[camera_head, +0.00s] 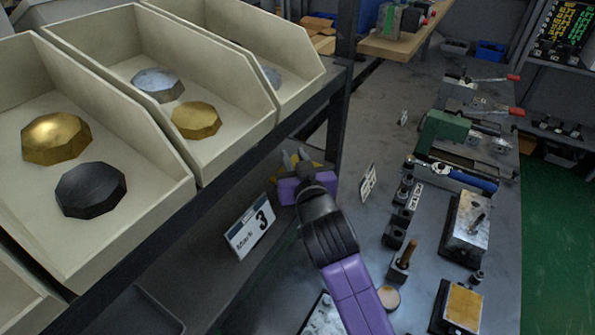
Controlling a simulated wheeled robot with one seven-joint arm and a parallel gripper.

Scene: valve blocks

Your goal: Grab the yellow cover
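Two gold-yellow faceted covers sit in the pale bins at the upper left: one cover (56,137) in the nearest full bin, another cover (196,120) in the bin beside it. My gripper (294,158) is at the end of my purple arm, right of the bins and below the shelf edge. Two grey finger tips show, but whether they are closed on anything cannot be made out. A yellow patch (281,171) shows beside and behind the fingers; its shape is mostly hidden by my gripper.
A black cover (90,190) and a grey cover (158,84) share the bins. A dark shelf rail and post (346,35) stand close to my gripper. A label "3" (250,226) hangs nearby. The grey bench (400,120) at right carries vises, blocks and tools.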

